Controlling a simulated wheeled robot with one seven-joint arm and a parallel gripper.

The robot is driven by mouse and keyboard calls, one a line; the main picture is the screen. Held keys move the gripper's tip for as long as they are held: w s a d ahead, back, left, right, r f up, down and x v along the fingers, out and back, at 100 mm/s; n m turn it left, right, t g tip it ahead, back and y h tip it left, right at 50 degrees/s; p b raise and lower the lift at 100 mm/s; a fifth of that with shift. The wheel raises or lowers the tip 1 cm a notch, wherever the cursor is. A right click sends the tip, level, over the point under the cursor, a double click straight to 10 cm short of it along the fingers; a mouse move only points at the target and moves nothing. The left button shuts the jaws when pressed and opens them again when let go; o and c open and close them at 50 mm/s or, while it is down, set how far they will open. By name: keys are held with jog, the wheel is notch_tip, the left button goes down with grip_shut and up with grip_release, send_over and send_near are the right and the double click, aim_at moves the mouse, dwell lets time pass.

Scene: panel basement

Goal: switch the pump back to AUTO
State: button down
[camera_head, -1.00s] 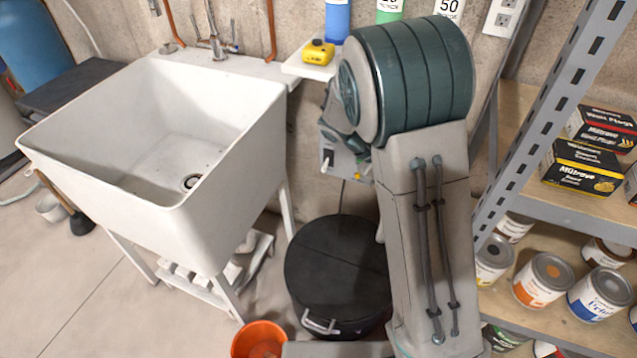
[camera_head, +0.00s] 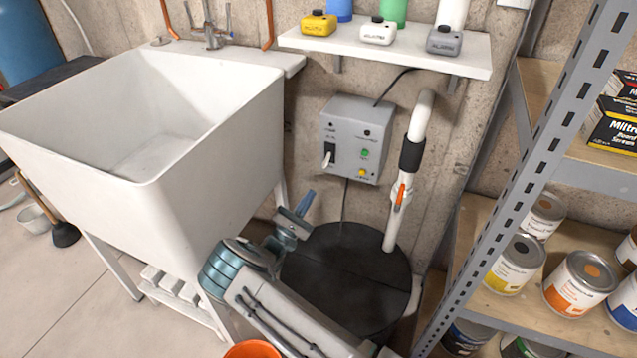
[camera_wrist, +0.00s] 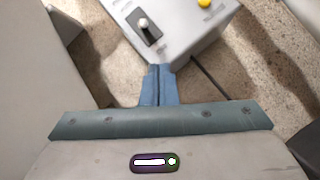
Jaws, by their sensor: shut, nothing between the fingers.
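The pump control box (camera_head: 356,138) is a grey box on the concrete wall below the shelf. It carries a toggle switch (camera_head: 328,155) with a white-tipped lever at its left, a green button (camera_head: 365,153) and a yellow button (camera_head: 361,173). The lever hangs downward in the head view; its labels are too small to read. My gripper (camera_head: 305,203) is below and left of the box, apart from it, with its blue fingers together and empty. In the wrist view the shut fingers (camera_wrist: 159,84) point toward the box (camera_wrist: 190,30), with the switch lever (camera_wrist: 144,24) beyond them.
A white utility sink (camera_head: 190,140) stands left of my arm. A black round lid (camera_head: 345,275) lies below the box, with a white pipe (camera_head: 395,215) bearing an orange-handled valve rising from it. A white shelf (camera_head: 440,58) is above; metal shelving (camera_head: 545,140) is at right.

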aim_at(320, 164)
jog(key=a+f+n+t+y, duration=0.2)
jog(key=a, duration=0.1)
jog(key=shift+s+f+t, duration=0.2)
jog(key=shift+f+t, duration=0.1)
jog(key=shift+d, duration=0.1)
jog(key=b+x, duration=0.2)
jog(key=x, duration=0.8)
jog(key=shift+w+d, duration=0.15)
jog(key=shift+w, duration=0.05)
jog(key=shift+s+d+r, duration=0.2)
jog(key=shift+s+r, duration=0.55)
jog(key=shift+s+d+r+b, duration=0.15)
jog(key=shift+s+d+r, duration=0.05)
jog(key=shift+r, duration=0.15)
jog(key=shift+s+d+r+b, duration=0.15)
jog(key=shift+s+d+r, duration=0.1)
jog(key=shift+r, duration=0.1)
jog(key=shift+a+r+y+p, duration=0.1)
jog(key=shift+a+y+p, duration=0.1)
jog(key=shift+y+p, duration=0.1)
